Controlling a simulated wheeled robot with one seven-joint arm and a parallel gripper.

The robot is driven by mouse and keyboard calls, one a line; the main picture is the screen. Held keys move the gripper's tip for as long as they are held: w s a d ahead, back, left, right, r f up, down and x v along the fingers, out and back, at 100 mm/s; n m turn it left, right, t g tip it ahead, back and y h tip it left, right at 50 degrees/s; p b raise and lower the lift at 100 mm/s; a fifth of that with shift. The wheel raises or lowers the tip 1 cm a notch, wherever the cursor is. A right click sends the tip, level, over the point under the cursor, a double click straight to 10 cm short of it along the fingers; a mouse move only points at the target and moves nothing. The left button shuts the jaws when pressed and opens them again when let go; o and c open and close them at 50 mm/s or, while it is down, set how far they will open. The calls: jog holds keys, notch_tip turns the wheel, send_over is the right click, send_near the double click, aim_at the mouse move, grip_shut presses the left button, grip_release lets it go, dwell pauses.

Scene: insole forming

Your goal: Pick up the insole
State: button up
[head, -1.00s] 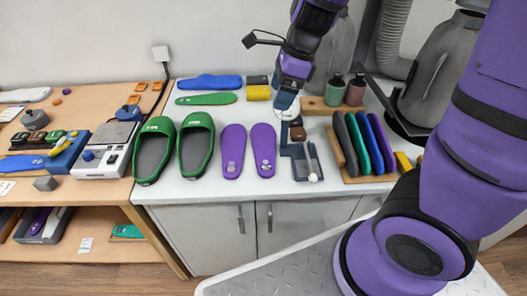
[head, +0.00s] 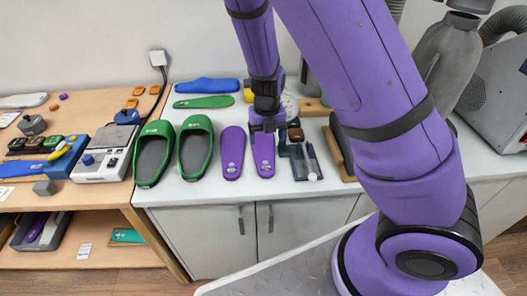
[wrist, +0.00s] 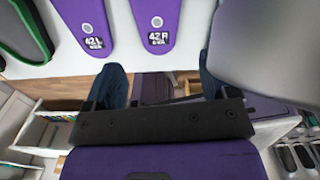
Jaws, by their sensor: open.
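Two purple insoles lie side by side on the white counter in the head view. The left one (head: 232,155) is fully visible. The right one (head: 264,158) is partly hidden at its far end by my gripper (head: 266,126). In the wrist view they read 42 L (wrist: 85,20) and 42 R (wrist: 157,22). My gripper (wrist: 160,68) shows there with two dark blue fingers spread apart and nothing between them. Its fingers appear near the 42 R insole; whether they touch it cannot be told.
Green slippers (head: 195,148) lie left of the insoles. A dark tool tray (head: 305,162) is close on the right. A green insole (head: 202,101) and a blue piece (head: 208,85) lie behind. The counter's front strip is clear.

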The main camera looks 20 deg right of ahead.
aim_at(266, 162)
jog(key=shift+w+f, duration=0.15)
jog(key=shift+f, duration=5.05)
jog(key=shift+a, duration=0.1)
jog(key=c, duration=0.6)
